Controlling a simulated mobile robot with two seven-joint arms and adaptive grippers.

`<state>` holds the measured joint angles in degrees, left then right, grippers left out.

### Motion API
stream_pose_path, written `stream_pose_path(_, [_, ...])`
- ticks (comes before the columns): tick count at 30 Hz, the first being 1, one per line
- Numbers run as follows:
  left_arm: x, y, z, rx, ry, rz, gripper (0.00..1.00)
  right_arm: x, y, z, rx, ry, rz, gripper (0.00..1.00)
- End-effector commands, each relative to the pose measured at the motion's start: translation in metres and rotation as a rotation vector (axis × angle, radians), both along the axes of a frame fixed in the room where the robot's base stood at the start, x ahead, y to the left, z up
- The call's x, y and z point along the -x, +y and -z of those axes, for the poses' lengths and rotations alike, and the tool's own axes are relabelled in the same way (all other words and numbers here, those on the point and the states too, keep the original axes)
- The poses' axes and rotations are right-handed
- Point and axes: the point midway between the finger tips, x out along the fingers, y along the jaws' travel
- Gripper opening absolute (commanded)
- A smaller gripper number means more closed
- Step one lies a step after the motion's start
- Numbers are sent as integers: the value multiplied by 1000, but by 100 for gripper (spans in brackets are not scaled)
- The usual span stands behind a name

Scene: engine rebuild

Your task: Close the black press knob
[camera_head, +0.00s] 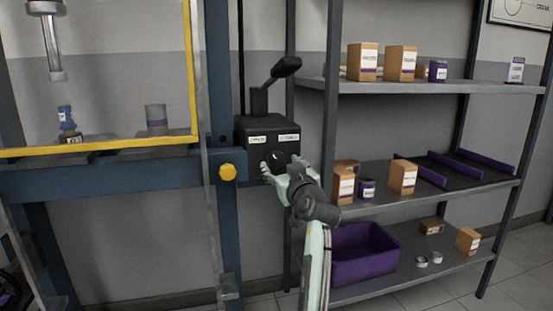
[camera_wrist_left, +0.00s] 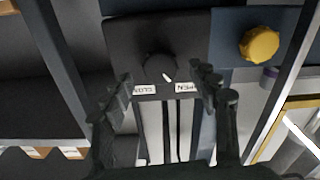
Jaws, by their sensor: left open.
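The black press knob (camera_head: 275,156) is on the front of a black box (camera_head: 266,128) fixed to the blue press post. In the left wrist view the knob (camera_wrist_left: 160,67) shows a white mark slanting toward the OPEN label (camera_wrist_left: 186,88); the CLOSED label (camera_wrist_left: 144,90) is on the other side. My left gripper (camera_head: 282,167) is right in front of the box, partly covering the knob's lower side. In the wrist view its open fingers (camera_wrist_left: 162,77) stand on either side of the knob with gaps; I see no contact. My right gripper is not in view.
A black lever (camera_head: 274,82) rises from the box top. A yellow round knob (camera_head: 228,172) is on the post to the left, beside the yellow-framed press window (camera_head: 110,146). A shelf rack (camera_head: 430,187) with boxes stands close on the right, with a purple bin (camera_head: 365,262) low down.

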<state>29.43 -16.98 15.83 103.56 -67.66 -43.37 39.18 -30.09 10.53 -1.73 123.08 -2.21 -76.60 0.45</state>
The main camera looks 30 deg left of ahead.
Motion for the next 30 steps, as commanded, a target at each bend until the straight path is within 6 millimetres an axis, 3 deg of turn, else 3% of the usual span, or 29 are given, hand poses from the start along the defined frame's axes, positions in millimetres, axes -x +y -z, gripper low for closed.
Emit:
stream_pose_path(7, [-22,26,-1,-1,0,0,60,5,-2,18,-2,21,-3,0])
stream_pose_path(18, [-26,31,0,1,-1,0,60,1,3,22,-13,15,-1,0])
stream_pose_path(30, [-26,31,0,0,0,0,10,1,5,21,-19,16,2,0])
